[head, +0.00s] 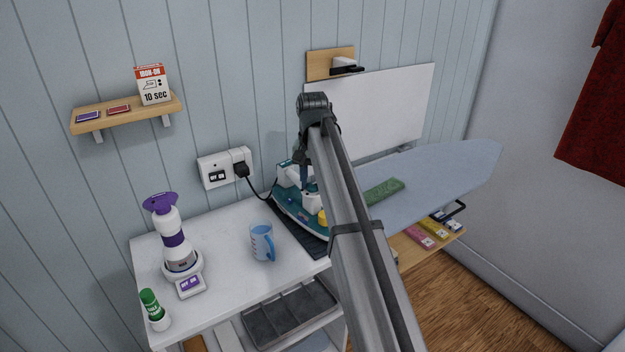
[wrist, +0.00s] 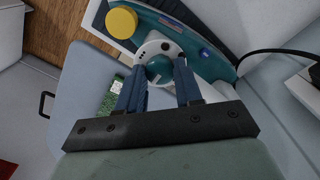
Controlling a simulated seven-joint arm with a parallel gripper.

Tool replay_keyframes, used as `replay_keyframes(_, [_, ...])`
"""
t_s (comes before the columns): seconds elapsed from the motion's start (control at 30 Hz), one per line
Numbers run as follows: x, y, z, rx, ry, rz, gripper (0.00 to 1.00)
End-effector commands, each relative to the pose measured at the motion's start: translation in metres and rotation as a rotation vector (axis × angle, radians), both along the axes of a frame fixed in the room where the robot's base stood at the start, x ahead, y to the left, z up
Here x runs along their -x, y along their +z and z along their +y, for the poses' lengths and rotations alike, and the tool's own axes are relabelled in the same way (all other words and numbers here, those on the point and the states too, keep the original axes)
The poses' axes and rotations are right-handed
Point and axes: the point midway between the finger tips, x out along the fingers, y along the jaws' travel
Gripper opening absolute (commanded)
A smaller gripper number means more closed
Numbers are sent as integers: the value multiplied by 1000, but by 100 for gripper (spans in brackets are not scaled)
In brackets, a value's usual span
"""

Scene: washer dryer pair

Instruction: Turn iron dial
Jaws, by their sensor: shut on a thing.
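The iron (head: 292,201) is teal and white and sits on a dark mat at the right end of the white cabinet top. My arm hides part of it in the head view. In the wrist view the iron (wrist: 216,64) shows its teal body, a yellow cap and a round white collar with a teal dial (wrist: 160,67) in its middle. My gripper (wrist: 160,76) has its two blue fingers on either side of the dial and is shut on it. The gripper (head: 304,180) points down at the iron in the head view.
A blue cup (head: 262,242), a white and purple bottle (head: 172,240) on a small unit and a green-capped glue stick (head: 154,310) stand on the cabinet. A black cord runs from the wall socket (head: 226,167). The ironing board (head: 440,185) lies to the right with a green cloth (head: 384,191).

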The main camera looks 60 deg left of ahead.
Motion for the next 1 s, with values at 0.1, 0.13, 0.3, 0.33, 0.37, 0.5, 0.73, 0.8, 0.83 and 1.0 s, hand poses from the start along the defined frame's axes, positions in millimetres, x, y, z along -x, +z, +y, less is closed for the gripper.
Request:
replay_keyframes(0.1, [0,1,1,-3,-108,0,5])
replay_keyframes(0.13, [0,1,1,-3,-135,0,5])
replay_keyframes(0.3, [0,1,1,-3,-283,0,5])
replay_keyframes(0.33, [0,1,1,-3,-306,0,5])
replay_keyframes(0.37, [0,1,1,-3,-328,0,5])
replay_keyframes(0.5, [0,1,1,-2,-421,1,5])
replay_keyframes(0.73, [0,1,1,-2,-526,1,5])
replay_keyframes(0.8, [0,1,1,-2,-544,1,5])
replay_keyframes(0.83, [0,1,1,-2,-551,1,5])
replay_keyframes(1.0, [0,1,1,-2,-572,1,5])
